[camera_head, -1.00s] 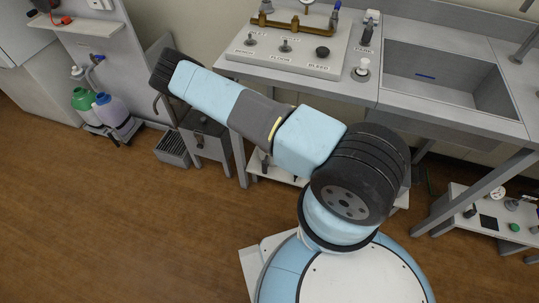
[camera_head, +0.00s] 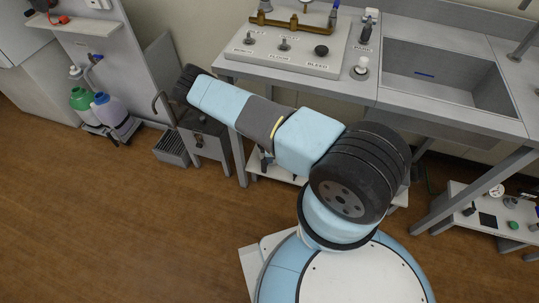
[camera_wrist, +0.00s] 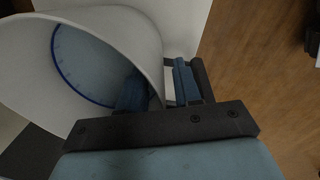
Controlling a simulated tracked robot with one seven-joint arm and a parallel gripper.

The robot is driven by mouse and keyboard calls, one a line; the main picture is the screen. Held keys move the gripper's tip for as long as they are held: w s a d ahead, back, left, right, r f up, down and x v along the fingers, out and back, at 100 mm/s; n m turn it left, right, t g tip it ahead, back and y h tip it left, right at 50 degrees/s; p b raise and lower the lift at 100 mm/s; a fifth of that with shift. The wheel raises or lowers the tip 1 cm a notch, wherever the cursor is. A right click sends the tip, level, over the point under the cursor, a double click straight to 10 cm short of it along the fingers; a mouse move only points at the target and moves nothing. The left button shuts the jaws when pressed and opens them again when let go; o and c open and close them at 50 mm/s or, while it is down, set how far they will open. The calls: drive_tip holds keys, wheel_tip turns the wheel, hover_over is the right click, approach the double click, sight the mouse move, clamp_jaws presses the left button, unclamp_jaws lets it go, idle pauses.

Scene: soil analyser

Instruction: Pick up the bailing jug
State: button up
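The bailing jug (camera_wrist: 145,30) is a large white vessel with a blue ring line inside, filling the upper left of the wrist view. Its open mouth faces toward the camera and its rim reaches down close to my gripper. My gripper (camera_wrist: 160,90) has its fingers apart on either side of the jug's rim wall. One dark blue finger shows inside the mouth, the other outside to the right. A thin light gap shows beside the outer finger. In the head view my arm's far end hides the gripper, and I cannot make out the jug.
A workbench (camera_head: 355,85) with a valve panel (camera_head: 285,50) and a sink (camera_head: 445,80) stands behind my arm. Green (camera_head: 82,99) and lavender (camera_head: 110,110) bottles stand at the left, near a grey metal box (camera_head: 205,135) and crate (camera_head: 172,148). The brown floor in front is clear.

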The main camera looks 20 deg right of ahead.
clamp_jaws()
idle(1.4)
